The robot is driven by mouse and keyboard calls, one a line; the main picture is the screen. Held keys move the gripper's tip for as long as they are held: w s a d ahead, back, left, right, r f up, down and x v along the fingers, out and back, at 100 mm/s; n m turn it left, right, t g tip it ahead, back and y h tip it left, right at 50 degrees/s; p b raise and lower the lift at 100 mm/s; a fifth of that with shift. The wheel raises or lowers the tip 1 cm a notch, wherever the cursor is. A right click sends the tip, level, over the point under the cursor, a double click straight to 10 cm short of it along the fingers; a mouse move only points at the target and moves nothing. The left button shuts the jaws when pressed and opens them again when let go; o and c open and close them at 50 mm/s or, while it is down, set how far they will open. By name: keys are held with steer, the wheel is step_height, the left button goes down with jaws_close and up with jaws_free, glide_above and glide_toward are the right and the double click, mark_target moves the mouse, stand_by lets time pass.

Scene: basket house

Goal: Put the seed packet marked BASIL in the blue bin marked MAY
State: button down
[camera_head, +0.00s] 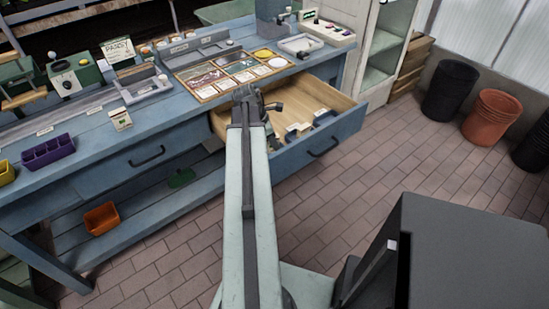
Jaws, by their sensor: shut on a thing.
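My gripper (256,103) is at the far end of my arm, above the left part of an open wooden drawer (345,102). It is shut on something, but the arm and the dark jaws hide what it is. Several small pale packets or cards (296,131) stand in the drawer, to the right of my gripper. A small white and green packet (121,119) stands on the blue bench (95,150), left of my gripper. I cannot read BASIL on any of them. I cannot make out a blue bin marked MAY.
A purple divided tray (48,151) and a yellow bin (5,173) sit on the bench at left. An orange bin (102,218) is on the lower shelf. A framed board (232,72) lies behind the drawer.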

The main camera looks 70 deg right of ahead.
step_height(320, 180, down, 4)
steer(key=b, duration=0.4)
steer(key=shift+r, duration=0.25)
steer(key=shift+f, duration=0.25)
steer(key=c, duration=1.5)
jaws_free()
steer(key=shift+r, duration=0.1)
steer(key=shift+r, duration=0.1)
steer(key=shift+r+p, duration=0.25)
steer(key=shift+p, duration=0.2)
steer(key=p+v, duration=1)
steer(key=v, duration=0.1)
steer(key=shift+w+r+p, duration=0.2)
steer(key=shift+r+p, duration=0.05)
steer(key=shift+p, duration=0.1)
